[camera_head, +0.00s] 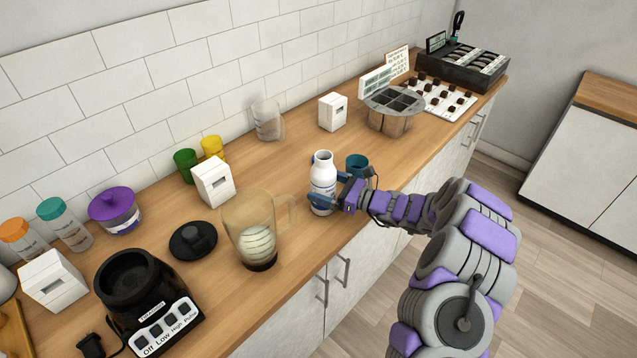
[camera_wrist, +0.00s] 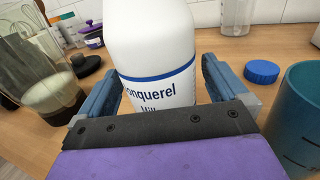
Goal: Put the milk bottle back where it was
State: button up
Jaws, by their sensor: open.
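The white milk bottle (camera_head: 323,172) stands upright on the wooden counter near its front edge. In the wrist view the bottle (camera_wrist: 155,45) fills the middle, with a blue band and lettering; its top is cut off there. My gripper (camera_head: 325,199) is open around the lower part of the bottle, one blue finger on each side. The wrist view shows the gripper (camera_wrist: 160,68) with the bottle between its fingers; I cannot tell whether they touch it. A blue cap (camera_wrist: 261,72) lies on the counter behind the bottle.
A teal cup (camera_head: 357,163) stands close on the right of the bottle. The blender jug (camera_head: 252,228) with pale contents stands to the left. White boxes (camera_head: 213,182) and green and yellow cups (camera_head: 186,165) stand farther back. Bare counter lies behind the bottle.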

jog(key=p+v, duration=0.1)
jog(key=v, duration=0.9)
jog(key=shift+p, duration=0.4)
jog(key=shift+a, duration=0.1)
